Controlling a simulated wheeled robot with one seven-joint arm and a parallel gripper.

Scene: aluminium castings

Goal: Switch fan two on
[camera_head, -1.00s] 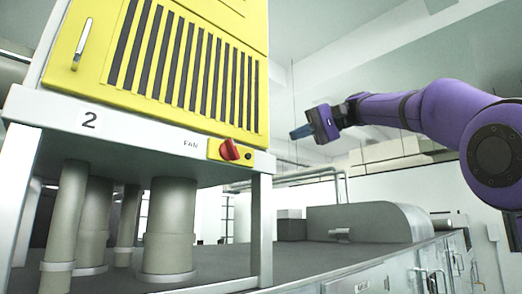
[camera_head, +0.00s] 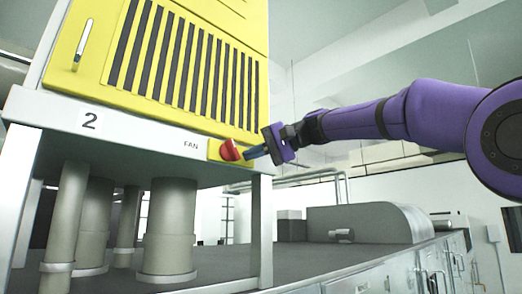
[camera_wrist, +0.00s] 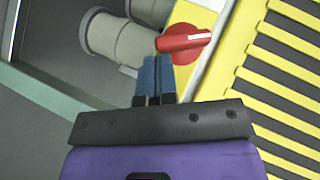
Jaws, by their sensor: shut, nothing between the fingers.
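The fan unit marked 2 is a yellow cabinet (camera_head: 185,60) with dark vent slots, standing on a white frame. The label FAN (camera_head: 191,145) is on the frame's front rail. To its right is a red rotary switch (camera_head: 229,150) on a yellow plate; it also shows in the wrist view (camera_wrist: 184,41), with a white mark on its handle. My gripper (camera_head: 248,155) is just right of the switch, its blue fingers together and empty. In the wrist view the fingertips (camera_wrist: 156,60) are at the knob's lower left edge; I cannot tell whether they touch it.
Grey pipes (camera_head: 168,225) run down beneath the unit. A white frame leg (camera_head: 261,230) stands below the switch. A grey rounded housing (camera_head: 370,222) sits on the bench at right. Open air lies right of the cabinet.

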